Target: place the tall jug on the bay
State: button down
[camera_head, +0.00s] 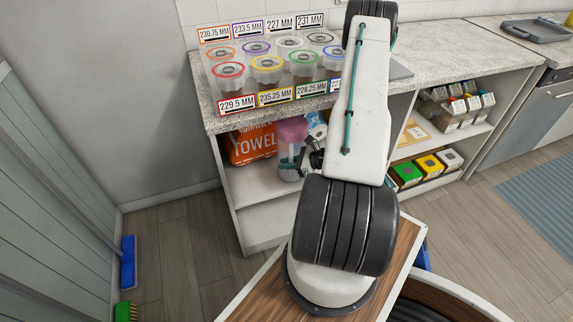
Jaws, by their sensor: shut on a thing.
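A tall clear jug with a pink lid (292,131) is upright in front of the open shelf under the counter, on the left side of my arm. My gripper (305,158) is at the jug's right side and shut on it. My arm hides part of the gripper, and the fingertips are hard to make out. I cannot tell whether the jug's base touches the shelf (262,187). Nothing in view is clearly marked as the bay.
Several clear jars with coloured rings (267,65) stand on the counter among millimetre labels (238,104). An orange towel pack (252,143) is on the shelf left of the jug. Boxes (428,167) fill the right shelves.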

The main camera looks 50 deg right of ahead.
jog(key=shift+f, duration=0.25)
jog(key=c, duration=1.4)
grip_release()
jog(key=shift+o, duration=0.2)
jog(key=shift+r, duration=0.15)
jog(key=v, duration=1.2)
jog(key=shift+a, duration=0.1)
